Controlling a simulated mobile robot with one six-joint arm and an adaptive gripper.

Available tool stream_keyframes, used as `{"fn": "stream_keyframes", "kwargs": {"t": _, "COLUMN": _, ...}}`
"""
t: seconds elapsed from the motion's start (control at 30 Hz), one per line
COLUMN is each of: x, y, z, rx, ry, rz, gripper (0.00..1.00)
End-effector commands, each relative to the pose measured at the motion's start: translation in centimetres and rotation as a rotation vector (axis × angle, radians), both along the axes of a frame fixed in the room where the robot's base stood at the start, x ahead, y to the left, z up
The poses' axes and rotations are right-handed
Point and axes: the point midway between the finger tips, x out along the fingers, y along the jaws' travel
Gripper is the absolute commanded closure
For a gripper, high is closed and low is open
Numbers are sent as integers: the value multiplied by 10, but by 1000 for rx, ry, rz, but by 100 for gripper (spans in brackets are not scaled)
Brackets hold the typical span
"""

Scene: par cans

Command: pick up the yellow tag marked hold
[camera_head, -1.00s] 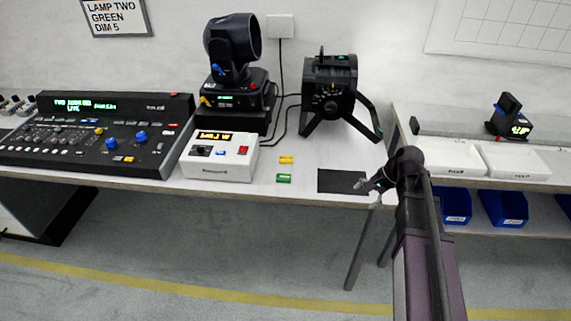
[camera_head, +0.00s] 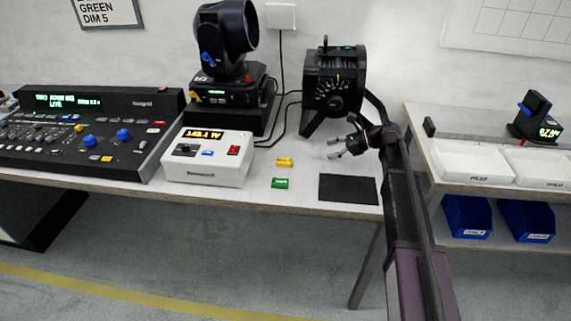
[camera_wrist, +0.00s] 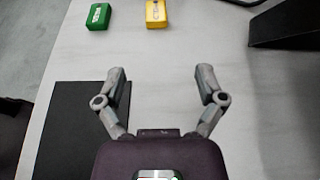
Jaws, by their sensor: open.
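The yellow tag (camera_head: 284,162) lies flat on the white bench, behind a green tag (camera_head: 280,183). In the wrist view the yellow tag (camera_wrist: 156,14) is at the top edge, with the green tag (camera_wrist: 98,16) to its left; the small print on it is too blurred to read. My gripper (camera_head: 334,148) is open and empty, to the right of the yellow tag and apart from it. In the wrist view my gripper's spread fingers (camera_wrist: 161,72) point toward the tags, with bare bench between.
A black mat (camera_head: 348,189) lies at the bench's front right. A white box with a display (camera_head: 207,172) stands left of the tags. A black lamp (camera_head: 333,85) stands behind my gripper, with cables nearby. White trays (camera_head: 470,162) are on the right-hand shelf.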

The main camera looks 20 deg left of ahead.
Motion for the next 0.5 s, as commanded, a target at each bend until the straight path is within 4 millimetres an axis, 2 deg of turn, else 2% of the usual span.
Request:
{"fn": "stream_keyframes", "kwargs": {"t": 0.27, "x": -6, "y": 16, "z": -3, "rx": -1, "ry": -2, "rz": 17, "gripper": 11}}
{"fn": "stream_keyframes", "kwargs": {"t": 0.5, "x": -15, "y": 41, "z": -15, "rx": -1, "ry": -3, "rz": 20, "gripper": 11}}
